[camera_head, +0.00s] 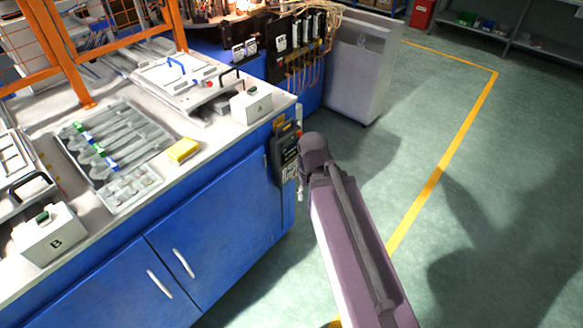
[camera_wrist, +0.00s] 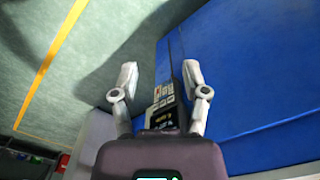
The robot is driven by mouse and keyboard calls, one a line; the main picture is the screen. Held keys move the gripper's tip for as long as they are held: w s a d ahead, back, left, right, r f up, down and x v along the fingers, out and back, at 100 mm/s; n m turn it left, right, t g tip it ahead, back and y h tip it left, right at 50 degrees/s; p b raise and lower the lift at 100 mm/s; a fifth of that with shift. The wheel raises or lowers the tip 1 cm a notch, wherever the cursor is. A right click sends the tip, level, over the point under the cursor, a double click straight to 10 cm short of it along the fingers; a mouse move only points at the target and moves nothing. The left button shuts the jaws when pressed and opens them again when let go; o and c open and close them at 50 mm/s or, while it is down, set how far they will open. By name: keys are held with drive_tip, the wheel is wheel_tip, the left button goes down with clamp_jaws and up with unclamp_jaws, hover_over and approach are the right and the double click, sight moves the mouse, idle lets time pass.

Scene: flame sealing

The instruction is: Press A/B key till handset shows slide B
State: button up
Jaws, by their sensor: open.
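The handset (camera_head: 286,153) is a dark upright unit with a small screen and keys, hanging on the end face of the blue bench, at the centre of the head view. In the wrist view the handset (camera_wrist: 163,105) shows between my fingers, with light keys and a dark screen; its lettering is too small to read. My gripper (camera_wrist: 163,77) is open and empty, its two fingers spread on either side of the handset in that view. In the head view my arm reaches up beside the handset and my fingers are hidden. I cannot tell whether they touch it.
The blue bench (camera_head: 217,235) carries a box marked B (camera_head: 50,238), a similar box marked A (camera_head: 251,105), a grey tray of tools (camera_head: 150,134) and a yellow block (camera_head: 183,150). A pale cabinet (camera_head: 352,75) stands behind. The green floor at right is clear.

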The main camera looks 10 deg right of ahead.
idle(0.4)
drive_tip(key=shift+d, duration=0.1)
clamp_jaws()
idle(1.1)
